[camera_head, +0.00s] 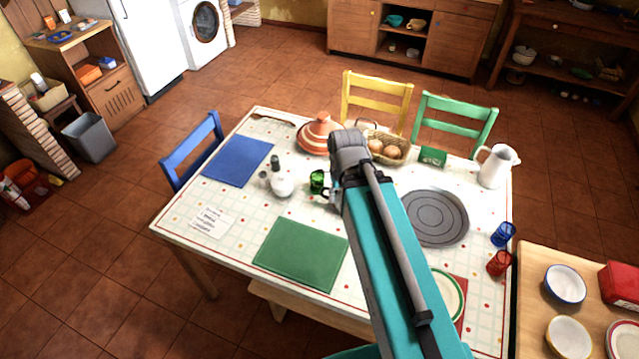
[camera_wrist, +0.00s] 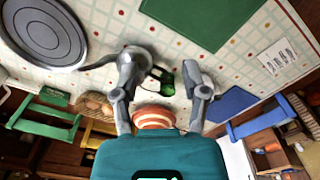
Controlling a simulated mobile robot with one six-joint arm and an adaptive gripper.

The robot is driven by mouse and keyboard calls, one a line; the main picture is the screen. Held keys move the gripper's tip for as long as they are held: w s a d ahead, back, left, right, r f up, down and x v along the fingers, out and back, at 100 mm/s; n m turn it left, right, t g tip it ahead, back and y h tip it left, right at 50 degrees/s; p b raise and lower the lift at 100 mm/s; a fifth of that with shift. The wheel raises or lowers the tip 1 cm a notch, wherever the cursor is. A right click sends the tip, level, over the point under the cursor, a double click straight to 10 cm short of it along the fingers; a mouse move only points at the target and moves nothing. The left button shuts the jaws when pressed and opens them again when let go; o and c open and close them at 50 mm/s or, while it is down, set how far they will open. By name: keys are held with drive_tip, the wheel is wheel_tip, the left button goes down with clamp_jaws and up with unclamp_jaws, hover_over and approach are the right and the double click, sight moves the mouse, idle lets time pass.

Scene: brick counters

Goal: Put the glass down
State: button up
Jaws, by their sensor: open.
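A green glass (camera_head: 317,181) stands on the dining table (camera_head: 215,249), right of a white round pot (camera_head: 281,186). My gripper (camera_head: 331,190) is low over the table just right of the glass, mostly hidden by my arm in the head view. In the wrist view, my gripper (camera_wrist: 165,70) is open, and the green glass (camera_wrist: 165,81) shows between its spread fingers, with gaps on both sides. I cannot tell how deep the glass is between them.
A green placemat (camera_head: 301,254) and a blue placemat (camera_head: 237,161) lie bare. A striped tagine (camera_head: 318,135) and an egg basket (camera_head: 387,148) are behind. A grey round mat (camera_head: 434,218), white pitcher (camera_head: 497,166), blue glass (camera_head: 503,234) and red glass (camera_head: 499,263) are right.

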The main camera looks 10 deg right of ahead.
drive_tip(key=shift+a, duration=0.2)
drive_tip(key=shift+o, duration=1.3)
drive_tip(key=o, duration=0.3)
drive_tip(key=shift+w+f+b, duration=0.2)
drive_tip(key=shift+f+b, duration=0.2)
drive_tip(key=shift+o, duration=0.2)
drive_tip(key=w+f+n+t+h+b, duration=0.2)
drive_tip(key=w+f+n+h+b, duration=0.2)
drive_tip(key=w+f+n+b, duration=0.45)
drive_tip(key=w+f+n+t+h+b, duration=0.1)
drive_tip(key=w+f+n+h+b, duration=0.35)
drive_tip(key=f+b, duration=0.7)
drive_tip(key=w+a+f+n+t+h+b, duration=0.1)
drive_tip(key=w+a+n+t+h+b, duration=0.1)
drive_tip(key=b, duration=0.5)
drive_tip(key=w+a+f+n+t+h+b, duration=0.2)
drive_tip(key=w+a+n+b, duration=0.2)
drive_tip(key=b, duration=0.3)
drive_tip(key=w+a+f+n+t+h+b, duration=0.1)
drive_tip(key=w+a+n+b, duration=0.3)
drive_tip(key=b, duration=0.4)
drive_tip(key=shift+w+f+n+t+h, duration=0.15)
drive_tip(key=shift+f+n+t+h, duration=0.05)
drive_tip(key=shift+n+t+h, duration=0.45)
drive_tip(key=shift+w+a+r+n+t+b, duration=0.15)
drive_tip(key=shift+a+n+t+b, duration=0.25)
drive_tip(key=shift+a, duration=0.2)
drive_tip(key=shift+d, duration=0.1)
